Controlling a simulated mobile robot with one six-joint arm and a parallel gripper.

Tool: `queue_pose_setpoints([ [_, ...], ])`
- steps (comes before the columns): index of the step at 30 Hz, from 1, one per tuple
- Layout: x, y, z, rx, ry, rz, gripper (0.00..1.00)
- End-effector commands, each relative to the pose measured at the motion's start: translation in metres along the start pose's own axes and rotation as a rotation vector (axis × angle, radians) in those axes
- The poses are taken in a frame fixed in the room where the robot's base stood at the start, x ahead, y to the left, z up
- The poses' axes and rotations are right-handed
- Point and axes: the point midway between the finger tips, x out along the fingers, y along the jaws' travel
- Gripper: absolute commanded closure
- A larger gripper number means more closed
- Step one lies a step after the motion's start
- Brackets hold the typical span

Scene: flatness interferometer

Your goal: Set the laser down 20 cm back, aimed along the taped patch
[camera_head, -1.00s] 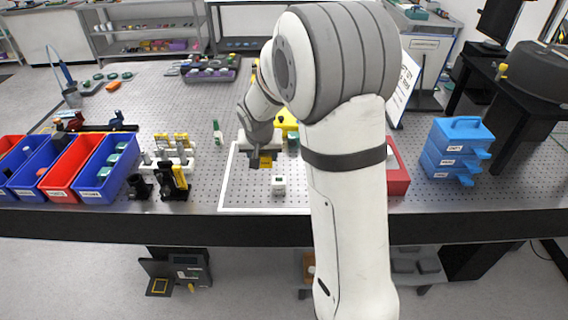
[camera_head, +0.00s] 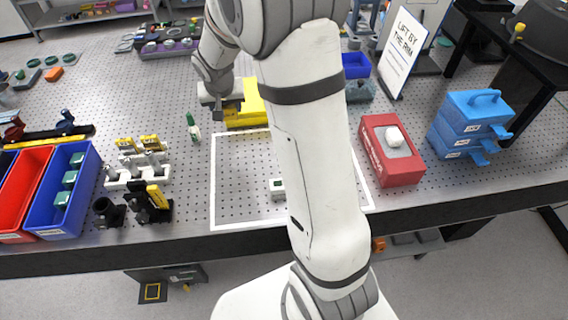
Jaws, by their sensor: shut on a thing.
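My gripper (camera_head: 228,110) is shut at the left end of a yellow block (camera_head: 248,104), just beyond the back edge of the taped patch (camera_head: 228,224). The jaws look dark and small here, and the laser in them is hard to make out against the yellow. I cannot tell whether the yellow block is part of what I hold or stands behind it. The patch is a white tape outline on the perforated grey bench top. My arm covers much of its right part. A small white block with a dark face (camera_head: 277,187) stands inside the patch.
A red box (camera_head: 396,168) with a white rounded piece stands at the patch's right. Blue drawers (camera_head: 468,128) stand farther right, a sign (camera_head: 402,55) behind. A green bottle (camera_head: 192,128), white rack (camera_head: 137,175), black mounts (camera_head: 150,208) and blue bin (camera_head: 62,195) are left.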

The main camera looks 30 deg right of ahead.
Motion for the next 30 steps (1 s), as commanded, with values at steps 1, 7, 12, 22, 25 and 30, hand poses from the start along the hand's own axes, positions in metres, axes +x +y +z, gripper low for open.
queue_pose_setpoints([
  [1,-0.001,0.000,-0.001,0.001,0.003,-0.001,0.93],
  [7,0.004,0.001,0.001,0.003,0.003,0.000,0.93],
  [12,0.025,0.002,0.010,0.007,0.004,0.003,0.93],
  [22,0.050,0.003,0.021,0.017,0.004,0.006,0.93],
  [25,0.058,0.003,0.025,0.017,0.000,0.008,0.93],
  [30,0.084,0.004,0.036,0.018,-0.002,0.009,0.93],
])
